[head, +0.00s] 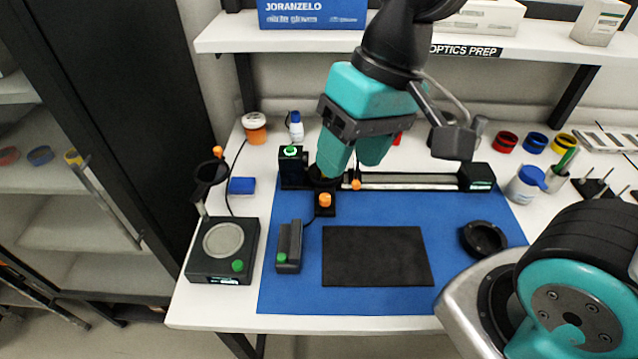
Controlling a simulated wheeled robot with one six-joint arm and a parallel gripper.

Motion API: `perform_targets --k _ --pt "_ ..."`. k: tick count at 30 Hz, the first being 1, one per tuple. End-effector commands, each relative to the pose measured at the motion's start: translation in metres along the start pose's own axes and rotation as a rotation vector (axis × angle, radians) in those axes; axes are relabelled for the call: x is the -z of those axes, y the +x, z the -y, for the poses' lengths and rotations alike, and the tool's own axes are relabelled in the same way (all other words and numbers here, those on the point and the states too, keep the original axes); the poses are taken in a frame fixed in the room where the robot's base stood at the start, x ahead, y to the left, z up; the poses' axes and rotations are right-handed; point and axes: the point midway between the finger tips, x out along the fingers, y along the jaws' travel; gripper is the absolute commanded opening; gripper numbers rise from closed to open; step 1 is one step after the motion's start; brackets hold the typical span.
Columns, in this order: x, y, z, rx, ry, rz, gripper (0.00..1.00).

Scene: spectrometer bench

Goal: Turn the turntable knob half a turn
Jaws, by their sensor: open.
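My teal gripper (350,166) points down over the back of the blue mat, its two fingers apart. Nothing shows held between them. Below and in front of the left finger is a small black unit with an orange knob (324,200) on its front part. It looks like the turntable (331,211), and its round back part is mostly hidden by the finger. A smaller orange knob (356,184) sits on the rail just right of it. I cannot tell from this view whether a finger touches the unit.
A black rail (420,180) runs right to an end block (477,177). A source box (292,165) with a green button stands left. A black pad (377,256), a black ring (483,239) and a small device (289,247) lie in front. A shelf (390,43) overhangs the back.

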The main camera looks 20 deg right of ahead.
Motion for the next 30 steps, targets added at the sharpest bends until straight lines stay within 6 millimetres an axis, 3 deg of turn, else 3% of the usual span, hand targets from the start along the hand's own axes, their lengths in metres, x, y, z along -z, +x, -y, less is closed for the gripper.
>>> perform_targets --k 6,12,15,20,30 --pt "0.082 0.036 -0.047 -0.161 0.747 -0.018 0.52" --pt "0.127 0.061 -0.079 -0.262 1.245 -0.094 0.52" --pt "0.136 0.067 -0.087 -0.284 1.362 -0.119 0.52" --pt "0.138 0.080 -0.094 -0.293 1.410 -0.127 0.52" --pt "0.130 0.149 -0.115 -0.295 1.408 -0.123 0.52"
